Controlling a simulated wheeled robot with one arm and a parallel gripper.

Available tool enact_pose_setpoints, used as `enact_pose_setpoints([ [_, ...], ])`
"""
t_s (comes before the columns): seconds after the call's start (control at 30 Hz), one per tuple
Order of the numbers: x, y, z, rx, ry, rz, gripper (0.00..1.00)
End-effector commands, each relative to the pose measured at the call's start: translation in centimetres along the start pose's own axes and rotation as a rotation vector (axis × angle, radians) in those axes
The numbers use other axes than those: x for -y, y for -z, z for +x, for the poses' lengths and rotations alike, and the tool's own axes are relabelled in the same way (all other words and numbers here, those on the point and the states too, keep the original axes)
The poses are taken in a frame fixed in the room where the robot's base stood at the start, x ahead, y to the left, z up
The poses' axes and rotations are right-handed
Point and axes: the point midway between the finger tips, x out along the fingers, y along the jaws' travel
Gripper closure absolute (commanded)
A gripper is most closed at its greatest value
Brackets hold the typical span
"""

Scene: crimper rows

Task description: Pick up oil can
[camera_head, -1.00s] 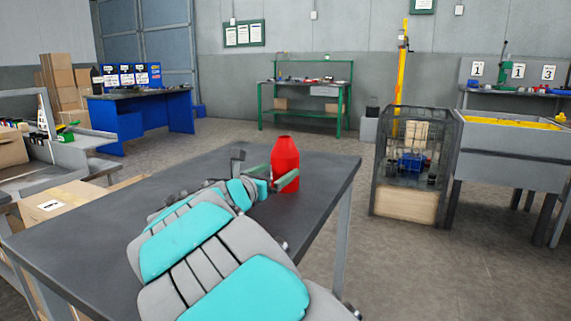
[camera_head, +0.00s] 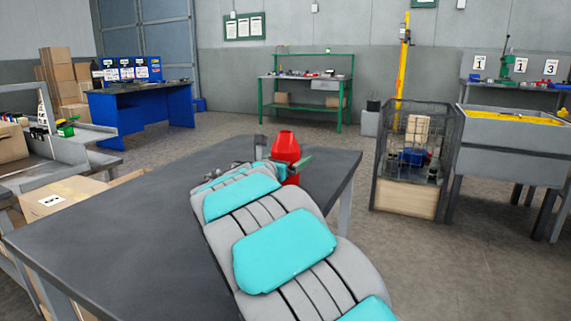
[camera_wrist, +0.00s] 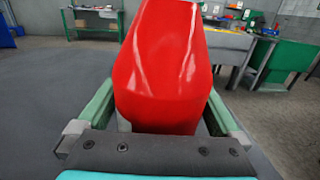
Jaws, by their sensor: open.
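The red oil can (camera_head: 286,147) stands upright on the dark grey table (camera_head: 120,235), near its far right corner. In the wrist view the can (camera_wrist: 165,70) fills the middle of the picture, its top cut off. My gripper (camera_wrist: 160,110) is open, with one green finger on each side of the can. The fingers reach along its sides; a small gap shows at the lower left and lower right. In the head view my gripper (camera_head: 284,167) is at the can, and my arm hides the can's lower part.
The rest of the table top is bare. A wire cage cart (camera_head: 405,195) stands to the right, beside a grey bin table (camera_head: 515,150). A green workbench (camera_head: 305,85) and a blue desk (camera_head: 140,105) stand farther back. Cardboard boxes (camera_head: 60,195) lie at the left.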

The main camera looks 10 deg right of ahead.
Motion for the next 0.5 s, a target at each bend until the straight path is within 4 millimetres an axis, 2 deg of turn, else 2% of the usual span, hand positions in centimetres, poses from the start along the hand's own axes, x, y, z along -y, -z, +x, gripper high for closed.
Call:
enact_pose_setpoints([
  [0.07,-0.02,0.00,-0.02,0.000,0.000,0.000,0.02],
  [0.5,-0.05,0.04,-0.05,-0.001,-0.001,0.000,0.52],
])
